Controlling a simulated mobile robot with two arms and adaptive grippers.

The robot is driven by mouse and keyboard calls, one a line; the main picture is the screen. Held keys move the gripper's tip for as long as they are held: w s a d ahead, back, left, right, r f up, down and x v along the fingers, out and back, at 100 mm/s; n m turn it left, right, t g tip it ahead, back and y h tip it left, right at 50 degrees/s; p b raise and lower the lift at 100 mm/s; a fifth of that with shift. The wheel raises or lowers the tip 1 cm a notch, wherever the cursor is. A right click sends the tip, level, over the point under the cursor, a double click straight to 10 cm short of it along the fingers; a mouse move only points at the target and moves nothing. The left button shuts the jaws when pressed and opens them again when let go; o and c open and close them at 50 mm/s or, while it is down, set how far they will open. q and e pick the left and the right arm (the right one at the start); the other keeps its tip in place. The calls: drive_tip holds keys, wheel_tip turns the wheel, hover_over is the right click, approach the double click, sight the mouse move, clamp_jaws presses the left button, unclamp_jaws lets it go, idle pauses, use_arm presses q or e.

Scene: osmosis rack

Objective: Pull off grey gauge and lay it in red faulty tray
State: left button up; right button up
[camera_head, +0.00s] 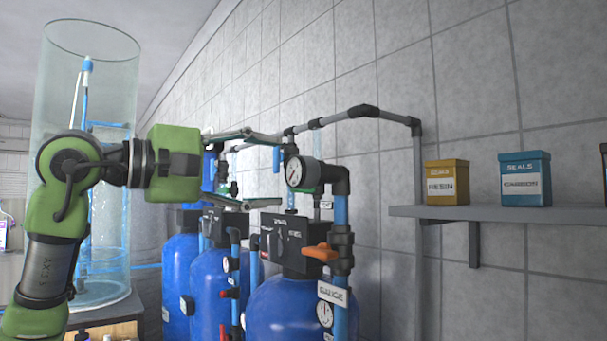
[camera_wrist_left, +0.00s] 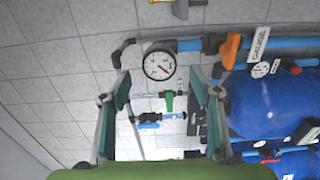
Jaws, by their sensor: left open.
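The gauge (camera_head: 299,172) has a round white dial and a dark grey rim. It is mounted on the dark pipe elbow above the front blue tank, and it also shows in the left wrist view (camera_wrist_left: 159,65). My left gripper (camera_head: 276,170) is open and empty, with one finger above and one below the gauge's height, just left of it. In the left wrist view the dial lies between and just beyond the fingertips (camera_wrist_left: 160,90). I cannot tell whether a finger touches it. No red tray and no right gripper show.
Several blue tanks (camera_head: 285,310) stand along the tiled wall. An orange valve handle (camera_head: 320,252) and a gauge label (camera_head: 331,292) are below the gauge. A grey shelf (camera_head: 500,213) at right holds a yellow box (camera_head: 447,182) and a blue seals box (camera_head: 525,178). A clear cylinder (camera_head: 95,60) stands behind my arm.

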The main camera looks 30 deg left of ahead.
sight(293, 172)
use_arm(q)
drive_tip(key=p+x, duration=0.1)
drive_tip(key=x, duration=0.3)
drive_tip(key=shift+w+d+r, duration=0.15)
drive_tip(key=shift+w, duration=0.1)
drive_tip(key=shift+w+d+p, duration=0.25)
drive_tip(key=shift+w+p, duration=0.15)
drive_tip(key=shift+w, duration=0.2)
idle(0.5)
drive_tip(key=shift+p, duration=0.35)
